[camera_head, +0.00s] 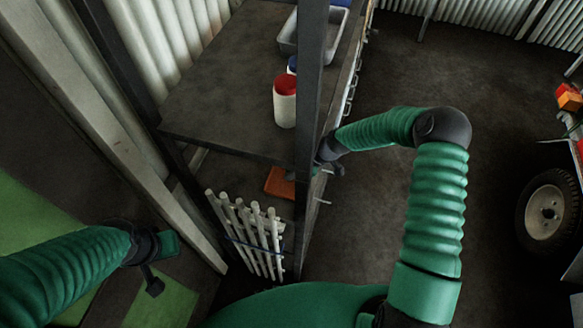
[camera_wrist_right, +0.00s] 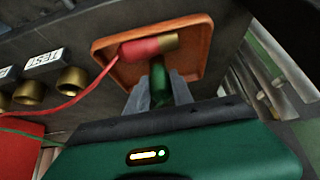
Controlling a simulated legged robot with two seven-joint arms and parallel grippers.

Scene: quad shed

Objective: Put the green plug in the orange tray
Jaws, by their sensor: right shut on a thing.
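The orange tray (camera_wrist_right: 196,68) fills the upper middle of the right wrist view. It shows in part in the head view (camera_head: 279,184), on a level below the bench top. My right gripper (camera_wrist_right: 160,94) is shut on the green plug (camera_wrist_right: 160,80). The plug appears within the tray's outline; I cannot tell whether it touches the tray. In the head view my right gripper (camera_head: 322,168) is partly hidden behind the dark post, and the plug cannot be made out. My left gripper (camera_head: 160,264) is at lower left, away from the tray; its fingers are unclear.
A red plug (camera_wrist_right: 150,47) with a brass end lies at the tray, trailing a red cable. Brass sockets (camera_wrist_right: 73,80) sit beside a TEST label (camera_wrist_right: 44,62). A dark post (camera_head: 308,90) stands close by. White pipes (camera_head: 245,232) stand below. A red-lidded jar (camera_head: 285,105) is on the bench.

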